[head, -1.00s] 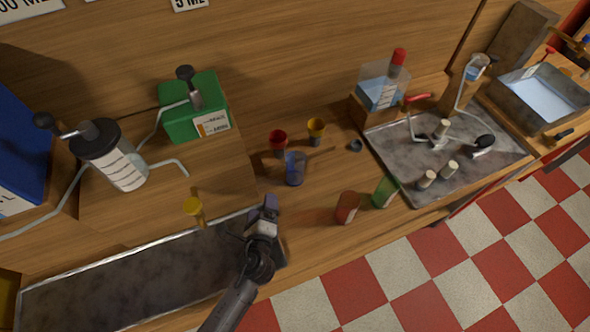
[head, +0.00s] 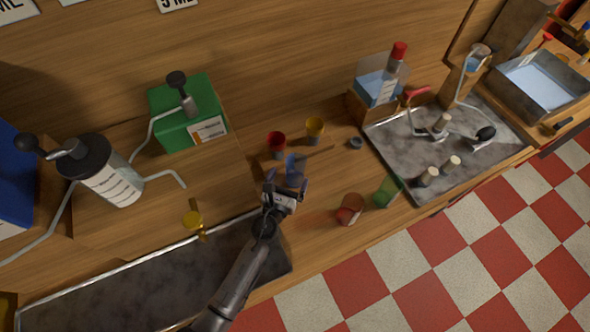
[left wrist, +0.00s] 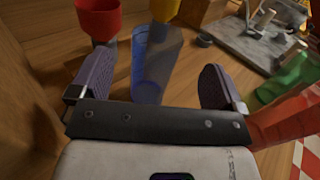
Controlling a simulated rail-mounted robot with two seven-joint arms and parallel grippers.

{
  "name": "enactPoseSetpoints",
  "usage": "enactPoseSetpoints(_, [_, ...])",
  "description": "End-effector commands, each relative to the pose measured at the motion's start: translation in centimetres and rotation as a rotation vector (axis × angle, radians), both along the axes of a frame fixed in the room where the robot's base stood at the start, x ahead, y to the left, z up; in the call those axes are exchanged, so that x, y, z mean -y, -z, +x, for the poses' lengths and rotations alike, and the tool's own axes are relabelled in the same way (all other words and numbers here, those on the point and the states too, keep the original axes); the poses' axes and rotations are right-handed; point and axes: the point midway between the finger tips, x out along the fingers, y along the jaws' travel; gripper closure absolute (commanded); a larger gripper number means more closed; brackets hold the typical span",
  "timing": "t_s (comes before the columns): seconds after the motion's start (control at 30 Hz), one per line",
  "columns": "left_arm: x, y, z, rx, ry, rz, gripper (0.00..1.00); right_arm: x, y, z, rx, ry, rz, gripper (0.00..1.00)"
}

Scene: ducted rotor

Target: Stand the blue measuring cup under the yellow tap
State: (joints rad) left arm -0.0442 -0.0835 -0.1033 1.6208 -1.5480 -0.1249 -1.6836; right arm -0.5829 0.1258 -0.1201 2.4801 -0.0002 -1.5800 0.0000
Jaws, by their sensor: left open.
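The blue measuring cup (head: 296,168) is a translucent cup upright on the wooden counter. My left gripper (head: 287,180) is open just in front of it, with its fingers either side of the cup's near part. In the left wrist view the cup (left wrist: 155,62) shows between the two spread fingers (left wrist: 155,88), with gaps at both sides. A yellow object (head: 194,220) stands by the tray at the left. I cannot tell whether it is the yellow tap. My right gripper is not in view.
Left are a pump bottle (head: 112,175) and a green box (head: 183,115) with spouts. A metal tray (head: 160,275) lies in front.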

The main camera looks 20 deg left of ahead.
Motion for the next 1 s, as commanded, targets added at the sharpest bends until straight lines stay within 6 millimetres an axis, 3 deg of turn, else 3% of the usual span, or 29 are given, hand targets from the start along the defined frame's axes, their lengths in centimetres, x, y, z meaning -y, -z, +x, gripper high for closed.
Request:
enactPoseSetpoints(0.27, [0.0, 0.1, 1.5, -0.001, 0.0, -0.001, 0.05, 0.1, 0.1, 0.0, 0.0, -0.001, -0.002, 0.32])
enactPoseSetpoints(0.63, [-0.4, 0.3, 5.8, 0.001, 0.0, -0.001, 0.05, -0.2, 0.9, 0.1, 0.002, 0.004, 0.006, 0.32])
enactPoseSetpoints(1.0, [-0.4, 0.2, 6.6, -0.001, 0.0, -0.001, 0.05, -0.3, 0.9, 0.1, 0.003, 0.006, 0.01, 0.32])
